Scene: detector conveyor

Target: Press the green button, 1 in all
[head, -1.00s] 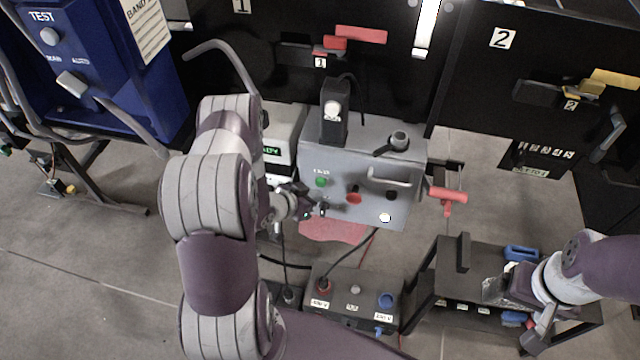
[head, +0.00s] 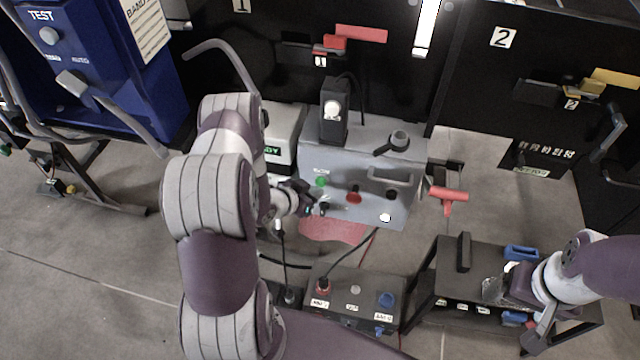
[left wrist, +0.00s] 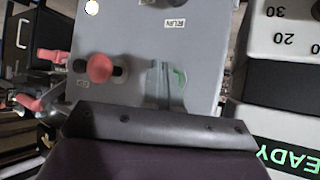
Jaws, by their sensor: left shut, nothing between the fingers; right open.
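The green button (head: 320,182) is on the left part of the grey control box's front panel (head: 335,161). My left gripper (head: 321,208) is shut and empty, just below the button in the head view. In the left wrist view a faint green patch (left wrist: 181,75) shows beside the blurred, see-through-looking fingers (left wrist: 165,82), below the RUN label (left wrist: 175,23). I cannot tell whether the fingertips touch the button. My right gripper (head: 497,292) is open, far to the right over a dark stand.
A red knob (head: 353,194) sits right of the green button and also shows in the left wrist view (left wrist: 99,68). A black knob (head: 391,194), a white lamp (head: 385,217) and a grey handle (head: 390,176) are further right. A READY display box (head: 283,140) stands at the left.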

